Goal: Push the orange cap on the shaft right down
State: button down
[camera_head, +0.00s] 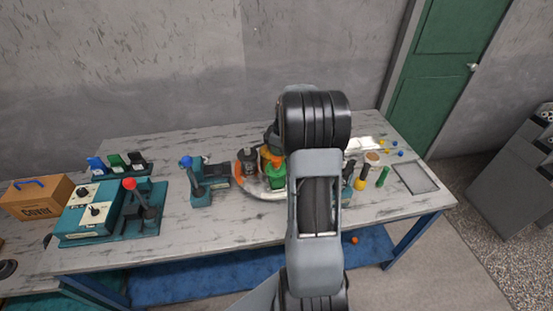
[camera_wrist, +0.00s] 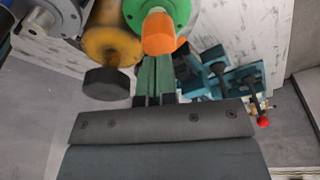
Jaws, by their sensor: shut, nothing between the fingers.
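The orange cap (camera_wrist: 158,34) sits on a green round part (camera_wrist: 176,8) near the top of the wrist view. In the head view the cap (camera_head: 276,162) shows small above the green part (camera_head: 277,178), just left of my arm. The shaft under the cap is hidden. My gripper (camera_wrist: 156,62) is shut and empty, its narrow fingers side by side. In the wrist view its fingertips are right by the cap's edge; I cannot tell whether they touch it. In the head view my arm hides the gripper.
A yellow-orange cylinder (camera_wrist: 110,42) with a black end stands close beside the cap. A round tray (camera_head: 246,186) holds the motor parts. A teal fixture with a red-knobbed lever (camera_head: 130,184) and a cardboard box (camera_head: 38,196) stand left. The table's front middle is clear.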

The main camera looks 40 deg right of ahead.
aim_at(277, 158)
jog(key=shift+f+b, duration=1.45)
jog(key=shift+f, duration=0.3)
jog(key=shift+r, duration=0.15)
jog(key=shift+r+p, duration=1.95)
jog(key=shift+r, duration=1.25)
jog(key=shift+s, duration=0.1)
